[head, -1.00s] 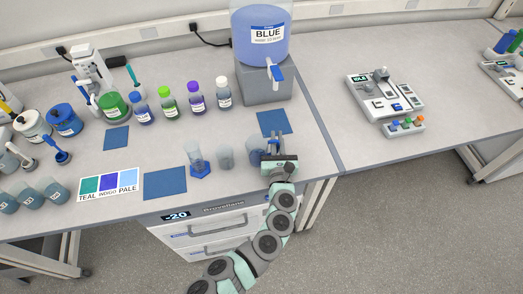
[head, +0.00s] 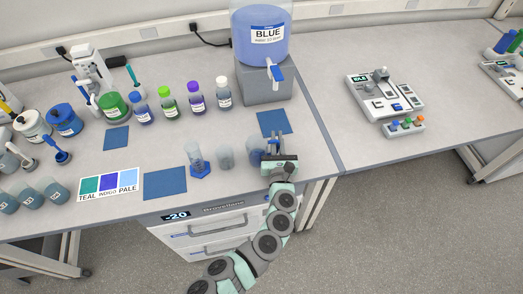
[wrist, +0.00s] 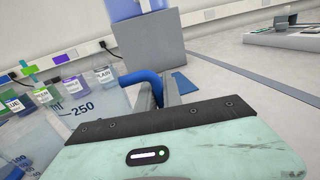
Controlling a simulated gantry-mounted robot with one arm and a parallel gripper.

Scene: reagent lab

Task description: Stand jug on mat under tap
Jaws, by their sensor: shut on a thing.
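The jug (head: 256,151) is a clear beaker with a blue handle near the bench's front edge. In the wrist view the jug (wrist: 88,118) shows a 250 mark and its blue handle (wrist: 140,77). My gripper (head: 275,146) is shut on the handle, at the jug's right side; its fingers (wrist: 164,93) show either side of the handle. I cannot tell whether the jug touches the bench. The blue mat (head: 274,122) lies flat and bare behind the jug. The tap (head: 275,73) with a blue lever is above it, on the BLUE tank (head: 262,38).
A clear beaker (head: 225,157) and a cylinder on a blue foot (head: 198,163) stand left of the jug. A grey block (head: 266,88) holds up the tank behind the mat. Several small bottles (head: 196,99) stand left of the block. The bench between jug and mat looks clear.

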